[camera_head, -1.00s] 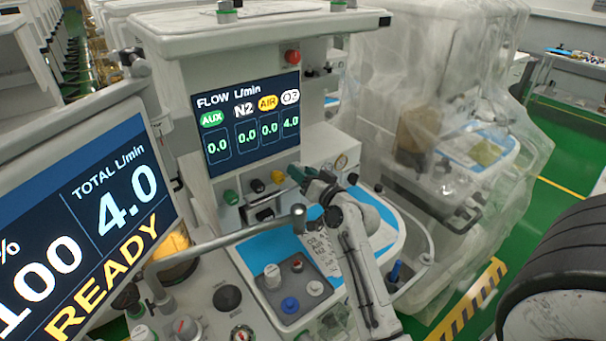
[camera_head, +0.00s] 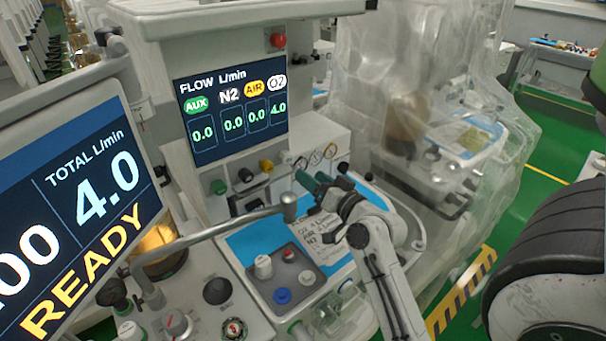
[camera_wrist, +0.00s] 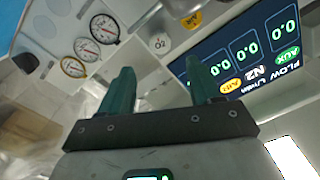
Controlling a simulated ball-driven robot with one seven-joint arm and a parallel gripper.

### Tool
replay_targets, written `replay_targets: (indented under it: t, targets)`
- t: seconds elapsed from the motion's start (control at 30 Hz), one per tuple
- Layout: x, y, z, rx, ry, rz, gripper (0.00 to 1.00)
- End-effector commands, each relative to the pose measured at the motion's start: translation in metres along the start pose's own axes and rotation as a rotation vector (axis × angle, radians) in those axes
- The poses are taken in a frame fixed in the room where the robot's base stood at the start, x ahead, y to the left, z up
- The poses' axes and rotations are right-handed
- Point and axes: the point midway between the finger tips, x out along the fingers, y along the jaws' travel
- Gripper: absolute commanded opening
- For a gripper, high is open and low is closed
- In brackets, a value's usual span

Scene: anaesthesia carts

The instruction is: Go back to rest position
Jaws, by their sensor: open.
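My gripper (camera_head: 312,181) is in front of the cart's knob panel, above the blue work surface (camera_head: 253,247). Its two green fingers also show in the wrist view (camera_wrist: 162,88), spread apart with nothing between them. The anaesthesia cart (camera_head: 240,25) carries a flow screen (camera_head: 232,112) reading AUX 0.0, N2 0.0, AIR 0.0 and O2 4.0. A row of coloured knobs sits below the screen, including a green knob (camera_head: 218,187) and a yellow knob (camera_head: 267,166). The fingers partly hide the panel's right side in the head view.
A large monitor (camera_head: 75,200) reading READY stands at the left front. A grey bar (camera_head: 215,237) crosses the cart left of my gripper. A plastic-covered cart (camera_head: 420,90) stands to the right. Green floor (camera_head: 540,190) is clear beyond it.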

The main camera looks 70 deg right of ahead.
Motion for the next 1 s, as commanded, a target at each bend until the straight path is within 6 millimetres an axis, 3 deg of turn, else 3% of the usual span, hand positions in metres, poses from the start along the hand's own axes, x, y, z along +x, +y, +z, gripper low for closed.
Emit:
replay_targets:
  t: [0.23, 1.0]
  targets:
    - [-0.017, 0.000, 0.000, -0.001, 0.001, 0.000, 0.63]
    - [-0.017, 0.000, 0.000, -0.001, 0.000, 0.001, 0.63]
